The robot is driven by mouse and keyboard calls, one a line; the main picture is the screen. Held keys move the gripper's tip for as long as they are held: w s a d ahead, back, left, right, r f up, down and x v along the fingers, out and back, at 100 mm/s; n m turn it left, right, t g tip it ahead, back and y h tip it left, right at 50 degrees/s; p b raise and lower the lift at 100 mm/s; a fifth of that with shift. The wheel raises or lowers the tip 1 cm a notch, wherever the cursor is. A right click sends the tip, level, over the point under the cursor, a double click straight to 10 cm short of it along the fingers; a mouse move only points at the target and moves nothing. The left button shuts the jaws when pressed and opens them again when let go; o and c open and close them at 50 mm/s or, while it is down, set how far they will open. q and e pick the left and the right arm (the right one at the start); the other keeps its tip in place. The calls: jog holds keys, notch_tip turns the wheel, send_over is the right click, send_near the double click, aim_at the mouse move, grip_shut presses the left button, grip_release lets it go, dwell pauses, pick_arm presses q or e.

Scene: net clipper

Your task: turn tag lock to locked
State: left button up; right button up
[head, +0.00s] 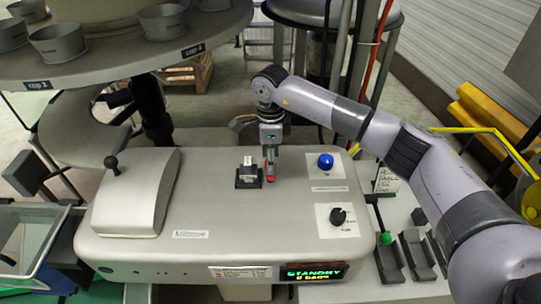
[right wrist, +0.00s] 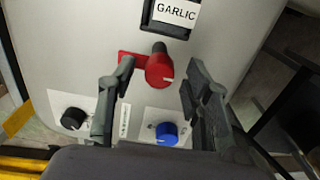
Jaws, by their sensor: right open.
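The tag lock appears to be the red knob (right wrist: 160,70) with a pale mark beside the tag holder. In the right wrist view, a red plate (right wrist: 131,60) shows at its left. The holder's tag (right wrist: 176,12) reads GARLIC; the black holder (head: 248,175) stands on the machine top in the head view. My right gripper (head: 269,158) points down over the red knob, which is partly hidden there. In the right wrist view my right gripper (right wrist: 158,80) is open, with its fingers on either side of the knob and no clear grip. My left gripper is not in view.
A black lever (head: 113,160) and raised cover stand left. A green display (head: 313,272) reads STANDBY. A round table with cups is behind left.

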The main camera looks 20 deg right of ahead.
grip_shut()
dwell(0.6)
